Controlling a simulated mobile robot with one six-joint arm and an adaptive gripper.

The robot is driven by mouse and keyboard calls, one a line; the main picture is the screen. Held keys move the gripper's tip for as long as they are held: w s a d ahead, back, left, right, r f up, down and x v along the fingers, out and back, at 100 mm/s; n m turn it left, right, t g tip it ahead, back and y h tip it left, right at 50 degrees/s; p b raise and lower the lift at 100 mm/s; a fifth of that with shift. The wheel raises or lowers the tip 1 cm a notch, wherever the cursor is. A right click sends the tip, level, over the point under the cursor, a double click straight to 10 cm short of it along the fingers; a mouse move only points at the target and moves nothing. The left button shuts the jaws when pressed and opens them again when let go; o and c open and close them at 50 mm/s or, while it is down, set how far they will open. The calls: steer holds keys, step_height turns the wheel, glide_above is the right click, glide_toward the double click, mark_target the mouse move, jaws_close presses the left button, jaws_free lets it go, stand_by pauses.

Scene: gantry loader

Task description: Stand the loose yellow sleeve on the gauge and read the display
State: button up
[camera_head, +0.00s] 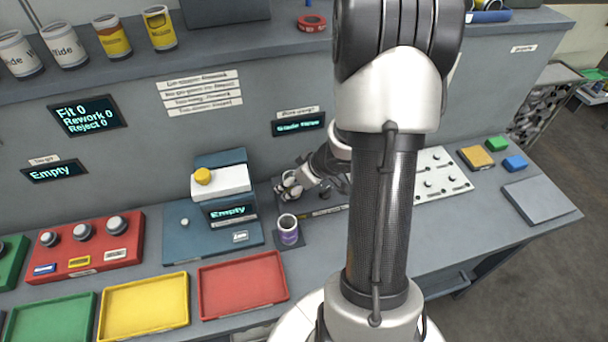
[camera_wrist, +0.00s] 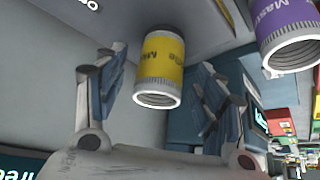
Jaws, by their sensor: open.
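The loose yellow sleeve (camera_wrist: 160,70) shows in the wrist view with its grey ribbed open end toward the camera's lower side; that view appears upside down. It stands between the spread fingers of my gripper (camera_wrist: 160,98), with gaps on both sides. In the head view my gripper (camera_head: 288,187) is low over the bench, right of the gauge; I cannot make out the yellow sleeve there. The blue gauge (camera_head: 181,240) has a white block with a round yellow piece on top. Its display (camera_head: 231,212) reads "Empty".
A purple sleeve (camera_head: 288,232), also in the wrist view (camera_wrist: 287,30), stands close to my gripper. Red (camera_head: 245,312) and yellow (camera_head: 145,329) trays lie in front of the gauge. A red block with knobs (camera_head: 85,266) is at left. The wall board reads Fit 0, Rework 0, Reject 0.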

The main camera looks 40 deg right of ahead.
steer(key=v, duration=0.9)
steer(key=shift+s+r, duration=0.2)
steer(key=shift+r, duration=0.15)
